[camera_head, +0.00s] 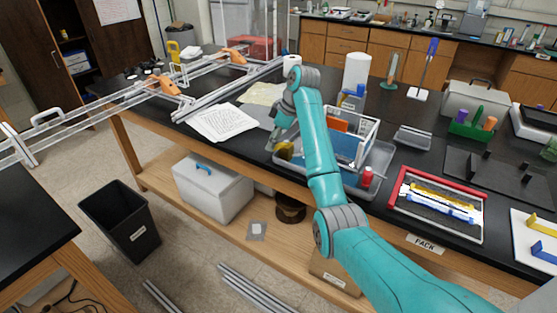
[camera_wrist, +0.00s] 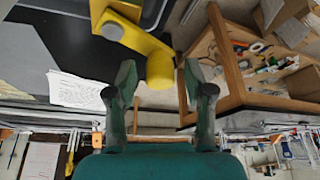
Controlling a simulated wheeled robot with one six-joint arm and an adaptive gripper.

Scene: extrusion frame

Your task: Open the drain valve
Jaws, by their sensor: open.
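A yellow part, which looks like the drain valve's handle (camera_wrist: 140,38), shows at the upper middle of the wrist view. It has a flat angled arm and a rounded end. The rounded end appears between and just beyond the fingertips; I cannot tell whether they touch it. My gripper (camera_wrist: 159,78) is open, one finger on each side, and holds nothing. In the head view a yellow part (camera_head: 284,149) shows at the left end of the grey tray (camera_head: 377,160), just below my wrist. My arm hides part of the tray, and the fingertips cannot be made out there.
A white wire rack (camera_head: 362,127) stands in the tray. Printed sheets (camera_head: 222,122) lie left of my wrist on the black bench. A red-edged case (camera_head: 437,205) lies at the right. A white cooler (camera_head: 213,188) and a black bin (camera_head: 122,220) stand below.

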